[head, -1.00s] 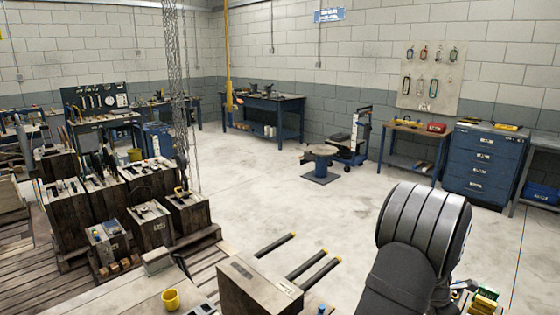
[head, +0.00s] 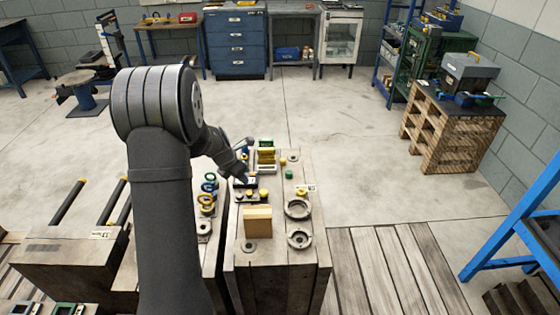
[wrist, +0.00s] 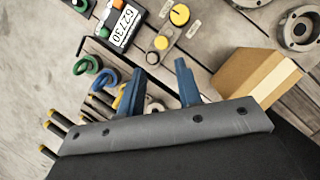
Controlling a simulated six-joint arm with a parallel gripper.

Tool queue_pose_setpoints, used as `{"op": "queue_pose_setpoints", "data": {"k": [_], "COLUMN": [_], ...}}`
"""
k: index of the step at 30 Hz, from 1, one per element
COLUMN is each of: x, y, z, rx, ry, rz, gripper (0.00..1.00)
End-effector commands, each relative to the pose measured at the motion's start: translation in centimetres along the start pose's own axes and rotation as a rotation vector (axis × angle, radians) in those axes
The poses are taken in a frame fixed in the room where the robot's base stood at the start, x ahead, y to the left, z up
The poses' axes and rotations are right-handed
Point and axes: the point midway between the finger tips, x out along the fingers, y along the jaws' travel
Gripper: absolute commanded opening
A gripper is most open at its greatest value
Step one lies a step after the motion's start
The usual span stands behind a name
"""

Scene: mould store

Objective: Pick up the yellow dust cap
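Two small round yellow pieces show in the wrist view, a larger yellow cap (wrist: 180,14) and a smaller yellow knob-like piece (wrist: 161,42), side by side on a grey plate. In the head view they are small yellow spots (head: 264,193) on the wooden block top. I cannot tell for sure which one is the dust cap. My gripper (wrist: 160,67) has its two blue fingers apart, with nothing held between them. It is over the block top, short of the yellow pieces and not visibly touching them. In the head view my gripper (head: 245,179) is small and partly hidden.
A tan block (wrist: 250,75) stands close right of the fingers. A black numbered box (wrist: 122,22) and coloured rings (wrist: 87,65) lie to the left. Grey flanged rings (head: 298,208) sit on the block's right side. Open floor lies beyond the block.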

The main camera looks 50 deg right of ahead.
Motion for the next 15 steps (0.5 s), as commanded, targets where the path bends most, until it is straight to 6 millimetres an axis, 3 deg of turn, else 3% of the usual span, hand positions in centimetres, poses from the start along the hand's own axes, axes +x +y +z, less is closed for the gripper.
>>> {"op": "queue_pose_setpoints", "data": {"k": [15], "x": [2.3], "y": [2.4], "z": [9.9], "rx": [1.201], "ry": [-0.015], "rz": [-0.005], "gripper": [0.32]}}
